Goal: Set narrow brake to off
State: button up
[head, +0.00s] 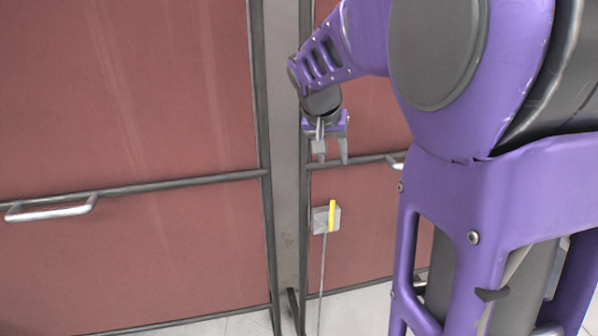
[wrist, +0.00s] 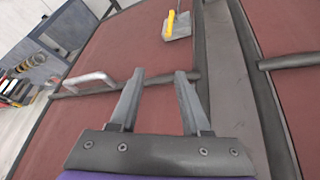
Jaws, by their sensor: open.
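A small grey box with a yellow lever, which looks like the brake, is mounted at the top of a thin pole in front of the red panels. In the head view the yellow lever (head: 332,216) stands roughly upright on the grey box (head: 319,220). In the wrist view the lever (wrist: 170,24) and box (wrist: 183,27) show at the top, beyond my fingertips. My gripper (head: 331,160) is above the box in the head view, apart from it. In the wrist view my gripper (wrist: 163,78) is open with nothing between its fingers. No label is readable.
Red panels (head: 130,120) with dark frames stand behind. A silver handle (head: 52,207) sticks out from the left panel; another handle (wrist: 84,82) shows in the wrist view. A grey post (head: 287,120) stands left of the brake. Shelving (wrist: 68,28) appears far left in the wrist view.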

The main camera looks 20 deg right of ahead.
aim_at(332, 202)
jog(key=shift+m+y, duration=0.5)
jog(key=shift+m, duration=0.1)
jog(key=x, duration=0.6)
jog(key=s+b+x, duration=0.1)
jog(key=x, duration=0.6)
jog(key=a+f+b+x, duration=0.1)
jog(key=x, duration=0.6)
jog(key=shift+s+r, duration=0.1)
jog(key=shift+s, duration=0.2)
jog(key=shift+g, duration=0.3)
grip_shut()
